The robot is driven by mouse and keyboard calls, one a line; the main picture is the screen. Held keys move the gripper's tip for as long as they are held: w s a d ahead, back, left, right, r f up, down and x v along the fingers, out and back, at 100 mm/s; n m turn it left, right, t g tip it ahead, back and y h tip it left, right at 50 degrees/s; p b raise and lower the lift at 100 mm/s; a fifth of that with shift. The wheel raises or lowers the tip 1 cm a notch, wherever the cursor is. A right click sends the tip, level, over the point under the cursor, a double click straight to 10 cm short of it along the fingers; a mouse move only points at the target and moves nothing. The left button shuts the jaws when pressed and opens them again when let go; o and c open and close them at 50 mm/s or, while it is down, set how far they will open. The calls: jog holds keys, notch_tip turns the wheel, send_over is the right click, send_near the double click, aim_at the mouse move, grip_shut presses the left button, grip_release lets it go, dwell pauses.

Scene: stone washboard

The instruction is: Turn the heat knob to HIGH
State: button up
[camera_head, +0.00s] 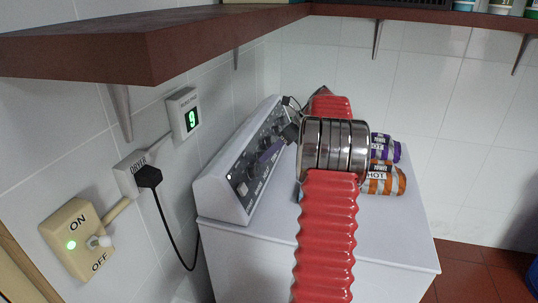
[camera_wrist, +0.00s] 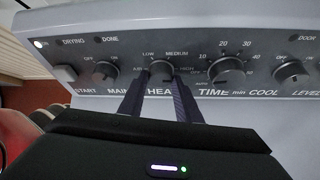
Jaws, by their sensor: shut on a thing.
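The heat knob (camera_wrist: 161,69) is a grey round dial above the word HEAT on the dryer's dark control panel (camera_head: 240,180). The direction of the knob's pointer is hard to make out. In the head view my gripper (camera_head: 268,153) reaches the panel from the right, and the knob cannot be told apart there.
The main knob (camera_wrist: 106,69) is left of the heat knob, the time knob (camera_wrist: 226,71) right. A purple towel roll (camera_head: 388,149) and an orange one (camera_head: 385,181) lie on the white dryer top (camera_head: 395,235). A brown shelf (camera_head: 150,45) overhangs at upper left.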

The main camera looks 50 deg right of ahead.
jog(key=shift+f, duration=0.2)
jog(key=o, duration=1.1)
jog(key=shift+r, duration=0.15)
jog(key=shift+c, duration=0.2)
jog(key=shift+r, duration=0.1)
jog(key=v, duration=1.3)
jog(key=shift+s, duration=0.2)
jog(key=shift+d+r, duration=0.15)
